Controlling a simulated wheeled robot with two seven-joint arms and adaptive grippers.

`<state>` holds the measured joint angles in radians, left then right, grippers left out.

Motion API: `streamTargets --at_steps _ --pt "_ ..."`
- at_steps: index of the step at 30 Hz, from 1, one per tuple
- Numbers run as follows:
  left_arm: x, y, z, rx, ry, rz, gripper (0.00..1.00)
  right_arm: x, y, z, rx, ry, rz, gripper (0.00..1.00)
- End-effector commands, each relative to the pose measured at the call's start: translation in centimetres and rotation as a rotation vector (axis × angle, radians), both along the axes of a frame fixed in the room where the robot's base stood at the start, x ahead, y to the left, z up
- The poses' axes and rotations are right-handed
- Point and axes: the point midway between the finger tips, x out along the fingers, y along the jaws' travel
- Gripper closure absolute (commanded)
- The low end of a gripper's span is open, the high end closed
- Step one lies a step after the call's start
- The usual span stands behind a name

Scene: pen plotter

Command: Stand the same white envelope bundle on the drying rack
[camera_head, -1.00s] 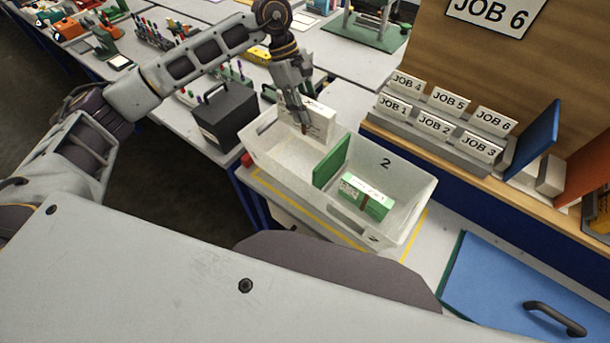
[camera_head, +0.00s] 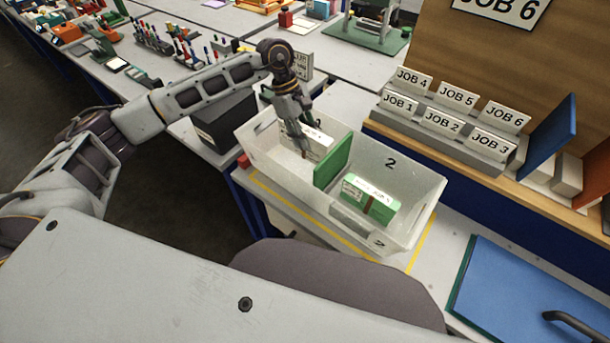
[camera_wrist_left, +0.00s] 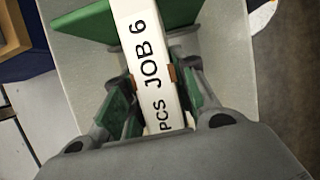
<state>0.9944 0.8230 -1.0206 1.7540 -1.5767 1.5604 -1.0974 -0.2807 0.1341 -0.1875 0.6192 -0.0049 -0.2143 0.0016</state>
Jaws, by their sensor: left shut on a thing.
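The white envelope bundle (camera_head: 316,146) stands partly down in the left compartment of the white bin (camera_head: 401,163), left of the green divider (camera_head: 334,161). Its lower part is hidden by the bin's near wall. My left gripper (camera_head: 303,147) reaches down into the bin and is shut on the bundle. In the left wrist view the white bundle (camera_wrist_left: 145,50), lettered JOB 6, lies between the two fingers (camera_wrist_left: 152,88). I cannot tell whether the bundle touches the bin's floor. I cannot make out a drying rack for certain. My right gripper is out of view.
A green bundle (camera_head: 371,202) lies in the bin's right compartment, which is marked 2. A grey holder with job cards (camera_head: 452,137) stands behind to the right. A blue board with a handle (camera_head: 520,290) is at lower right. A black box (camera_head: 225,129) stands left of the bin.

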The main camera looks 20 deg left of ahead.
Motion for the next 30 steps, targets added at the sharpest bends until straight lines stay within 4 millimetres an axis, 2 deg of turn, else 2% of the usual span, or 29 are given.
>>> streamTargets --at_steps 17,23,30 --pt "0.0 0.0 -0.8 -0.001 -0.001 0.000 1.00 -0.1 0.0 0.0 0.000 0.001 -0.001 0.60" --pt "0.0 0.0 -2.6 0.000 0.001 0.002 1.00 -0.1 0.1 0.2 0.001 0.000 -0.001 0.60" --pt "0.0 0.0 -6.0 -0.001 0.001 0.002 1.00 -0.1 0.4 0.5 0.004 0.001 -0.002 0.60"
